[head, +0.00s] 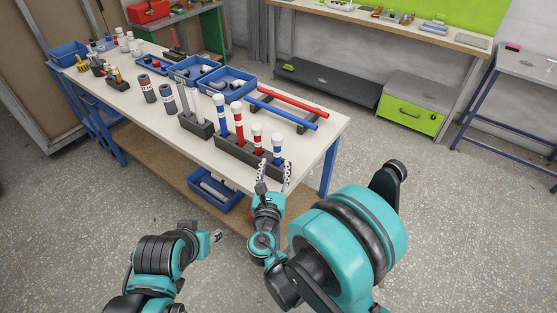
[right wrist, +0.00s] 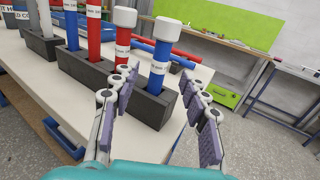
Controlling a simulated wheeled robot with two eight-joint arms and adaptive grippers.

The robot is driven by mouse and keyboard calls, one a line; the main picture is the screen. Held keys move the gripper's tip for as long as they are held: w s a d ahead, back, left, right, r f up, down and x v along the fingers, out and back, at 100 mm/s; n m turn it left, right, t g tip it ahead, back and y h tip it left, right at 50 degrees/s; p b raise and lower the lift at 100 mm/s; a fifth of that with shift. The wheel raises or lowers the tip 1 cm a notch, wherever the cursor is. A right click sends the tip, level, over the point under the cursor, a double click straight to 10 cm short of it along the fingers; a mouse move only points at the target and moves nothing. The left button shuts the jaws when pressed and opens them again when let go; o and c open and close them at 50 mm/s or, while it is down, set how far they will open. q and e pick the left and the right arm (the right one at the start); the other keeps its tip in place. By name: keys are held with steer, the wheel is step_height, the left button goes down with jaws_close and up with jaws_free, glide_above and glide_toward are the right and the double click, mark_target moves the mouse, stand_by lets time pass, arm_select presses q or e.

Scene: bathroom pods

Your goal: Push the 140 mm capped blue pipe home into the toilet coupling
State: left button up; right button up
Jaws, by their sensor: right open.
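A short blue pipe with a white cap (head: 277,149) stands upright at the near right end of a dark rack (head: 233,158) on the workbench. It also shows in the right wrist view (right wrist: 160,65), ahead of and between my fingers; its label is too small to read surely. My right gripper (head: 273,174) is open and empty, just short of that pipe, with fingertips towards it. A taller white-capped blue pipe (head: 221,117) stands at the rack's other end. My left gripper (head: 216,237) is low at the bench front, its fingers barely visible. I see no toilet coupling.
White-capped red pipes (head: 238,124) stand between the blue ones, close by. Red and blue bars (head: 285,115) lie on supports behind. Blue bins (head: 230,82), grey cylinders (head: 147,90) and another rack (head: 196,124) occupy the bench. The floor to the right is clear.

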mark_target(277, 153)
steer(key=shift+w+r, duration=0.1)
steer(key=shift+w, duration=0.3)
steer(key=w, duration=0.4)
steer(key=w+d, duration=0.1)
steer(key=w, duration=0.1)
steer(key=shift+w+b, duration=0.4)
jaws_close()
